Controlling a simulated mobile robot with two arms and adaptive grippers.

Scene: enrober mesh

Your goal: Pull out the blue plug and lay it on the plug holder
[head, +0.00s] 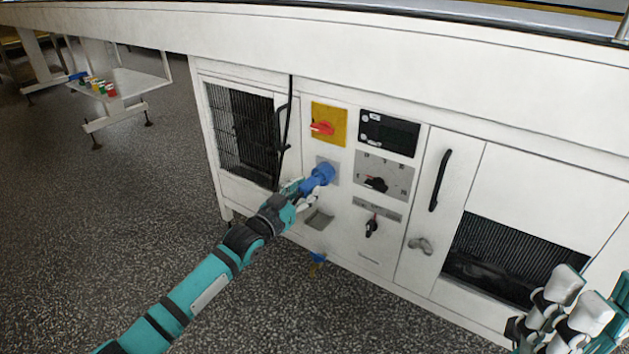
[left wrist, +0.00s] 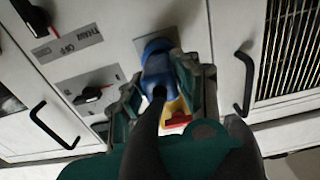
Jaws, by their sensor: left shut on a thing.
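The blue plug (head: 318,177) is at the grey socket plate on the white machine's front panel, below the yellow switch plate. My left gripper (head: 303,191) is shut on the blue plug. In the left wrist view the plug (left wrist: 156,70) sits between the two fingers (left wrist: 160,92), its blue front end against the plate; I cannot tell how deep it is seated. A grey bracket (head: 319,219), which looks like the plug holder, is on the panel below the socket and looks empty. My right gripper (head: 572,303) is at the lower right, empty, its fingers apart.
A red switch on a yellow plate (head: 328,124) is just above the socket. Black knobs (head: 375,184) are to its right, and a black door handle (head: 283,128) is close on its left. A blue and yellow item (head: 316,262) shows low under the panel. The floor at left is open.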

